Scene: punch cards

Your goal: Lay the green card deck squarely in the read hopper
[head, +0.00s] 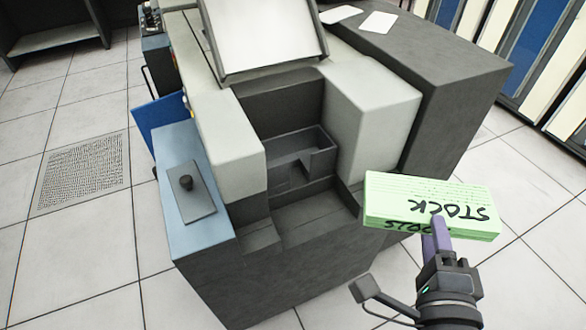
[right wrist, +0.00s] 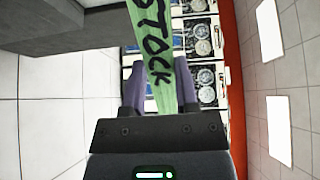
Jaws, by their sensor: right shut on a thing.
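The green card deck (head: 420,200) is a pale green block with black handwriting that includes "STOCK". My right gripper (head: 437,232) has purple fingers and is shut on the deck, holding it in the air right of the machine's dark recess. In the right wrist view the deck (right wrist: 155,40) shows edge-on between the purple fingers (right wrist: 160,88). The read hopper appears to be the dark open tray (head: 322,162) in the recess between two pale blocks; its visible floor looks empty. The deck is apart from it, to the right and nearer. My left gripper is not in view.
A pale block (head: 372,105) stands at the hopper's right and another (head: 228,140) at its left. Two white cards (head: 378,22) lie on the machine top. Tiled floor is open around it.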

